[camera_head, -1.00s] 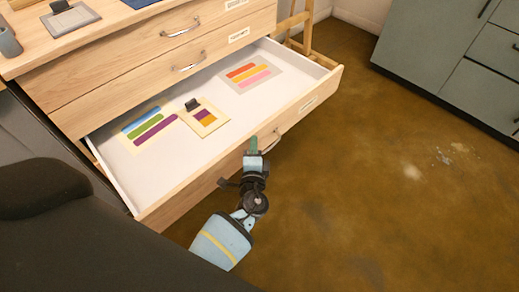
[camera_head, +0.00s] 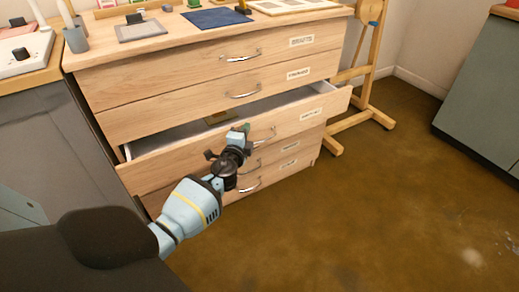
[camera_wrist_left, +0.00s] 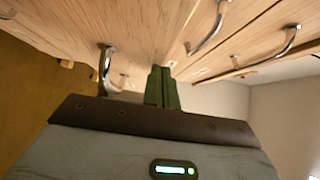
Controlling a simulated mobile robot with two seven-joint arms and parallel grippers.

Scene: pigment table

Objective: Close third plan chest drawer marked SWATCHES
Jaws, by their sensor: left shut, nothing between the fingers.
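The third drawer down (camera_head: 285,122) of the wooden plan chest is partly open, its front standing out from the chest. Its small white label (camera_head: 311,114) is too blurred to read. My right gripper is out of view.
The two drawers above (camera_head: 200,70) are shut, and handles of lower drawers show below. A wooden easel (camera_head: 365,75) stands right of the chest. A grey cabinet (camera_head: 485,90) is at the far right. The brown floor between is clear.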

